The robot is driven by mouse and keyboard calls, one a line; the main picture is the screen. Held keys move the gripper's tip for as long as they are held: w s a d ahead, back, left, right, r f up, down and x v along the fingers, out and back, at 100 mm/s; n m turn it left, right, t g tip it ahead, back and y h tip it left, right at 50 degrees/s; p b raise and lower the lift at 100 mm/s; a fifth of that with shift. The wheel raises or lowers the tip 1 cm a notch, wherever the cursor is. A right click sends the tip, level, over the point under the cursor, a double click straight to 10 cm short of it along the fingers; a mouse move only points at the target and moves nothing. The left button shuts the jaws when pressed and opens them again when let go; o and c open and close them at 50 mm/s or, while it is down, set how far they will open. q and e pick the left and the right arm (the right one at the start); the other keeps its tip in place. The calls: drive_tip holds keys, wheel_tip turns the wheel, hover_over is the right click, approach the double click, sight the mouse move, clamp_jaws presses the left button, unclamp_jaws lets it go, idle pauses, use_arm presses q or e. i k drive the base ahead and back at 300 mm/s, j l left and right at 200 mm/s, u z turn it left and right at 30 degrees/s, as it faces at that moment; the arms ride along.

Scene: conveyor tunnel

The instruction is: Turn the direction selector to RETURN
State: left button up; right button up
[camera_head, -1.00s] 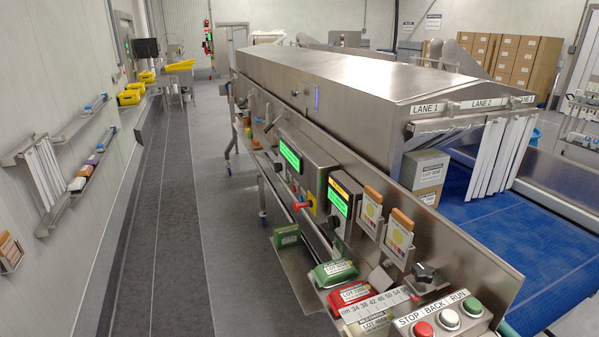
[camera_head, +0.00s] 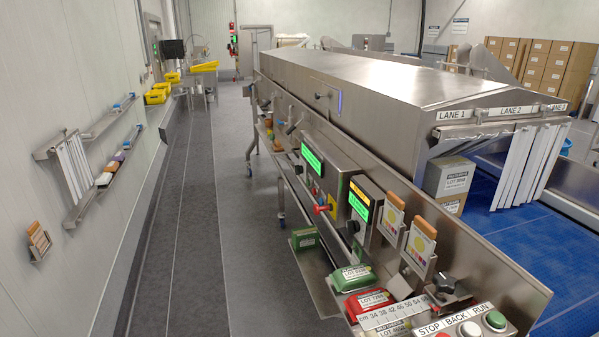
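A dark rotary knob (camera_head: 446,285) stands on the front rail of the conveyor machine at the lower right, above the STOP, BACK and RUN buttons. A red handle on a yellow plate (camera_head: 324,208) sits on the side panel below a green-lit display. No RETURN marking is readable, so I cannot tell which of these is the direction selector or how it is set. Neither of my grippers is in view.
The steel tunnel (camera_head: 400,85) has strip curtains (camera_head: 525,168) at its mouth over a blue belt (camera_head: 490,205). Red and green packs (camera_head: 352,278) lie along the machine's side shelf. A grey floor aisle (camera_head: 200,230) runs clear between machine and left wall shelves (camera_head: 100,170).

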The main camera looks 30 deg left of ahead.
sight(298, 170)
drive_tip(key=u, duration=1.15)
drive_tip(key=i+j+u, duration=0.15)
drive_tip(key=i+u, duration=0.6)
drive_tip(key=i, duration=1.25)
drive_tip(key=i+j+z, duration=0.2)
drive_tip(key=i, duration=0.3)
drive_tip(key=i+z, duration=0.2)
drive_tip(key=i, duration=0.3)
drive_tip(key=z, duration=2.35)
